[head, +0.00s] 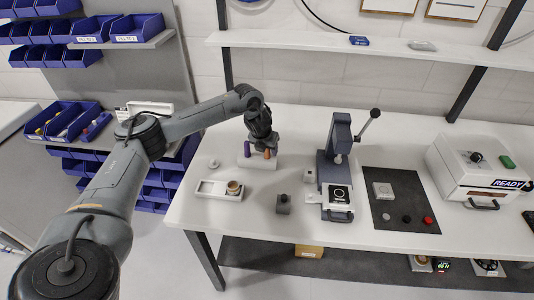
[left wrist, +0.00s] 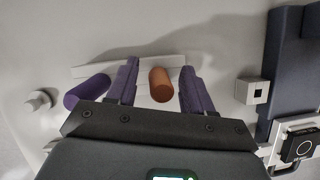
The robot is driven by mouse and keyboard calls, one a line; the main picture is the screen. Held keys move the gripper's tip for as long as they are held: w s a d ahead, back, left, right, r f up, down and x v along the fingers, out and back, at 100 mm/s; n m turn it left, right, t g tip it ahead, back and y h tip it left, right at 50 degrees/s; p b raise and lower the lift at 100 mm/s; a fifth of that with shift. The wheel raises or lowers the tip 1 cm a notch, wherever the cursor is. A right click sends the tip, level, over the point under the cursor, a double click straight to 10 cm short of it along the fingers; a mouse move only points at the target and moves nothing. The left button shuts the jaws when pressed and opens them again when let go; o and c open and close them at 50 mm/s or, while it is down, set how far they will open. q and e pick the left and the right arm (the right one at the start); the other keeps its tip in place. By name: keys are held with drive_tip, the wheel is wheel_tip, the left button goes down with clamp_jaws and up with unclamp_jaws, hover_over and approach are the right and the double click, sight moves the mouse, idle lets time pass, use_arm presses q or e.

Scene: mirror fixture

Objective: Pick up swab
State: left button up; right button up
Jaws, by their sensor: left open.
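Two short upright cylinders stand at a white block (head: 258,164) on the table; I cannot tell which one is the swab. One is orange (head: 267,153) and one is purple (head: 246,150). My left gripper (head: 265,149) is above the block, pointing down. In the left wrist view, its open fingers (left wrist: 160,68) are on either side of the orange cylinder (left wrist: 160,85), with a gap on each side. The purple cylinder (left wrist: 87,92) is outside the fingers, to the left. The gripper body hides the near part of the block. My right gripper is not in view.
A white tray (head: 207,187) with a small round cup (head: 234,187) is in front of the block. A dark lever press (head: 336,150) stands to the right. Further right are a dark mat (head: 385,215) and a white box machine (head: 487,178). A small white knob (head: 214,163) is left of the block.

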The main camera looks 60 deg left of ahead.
use_arm(q)
drive_tip(key=shift+w+a+f, duration=0.1)
drive_tip(key=shift+w+f, duration=0.15)
drive_tip(key=shift+f, duration=0.2)
clamp_jaws()
drive_tip(key=shift+r, duration=0.15)
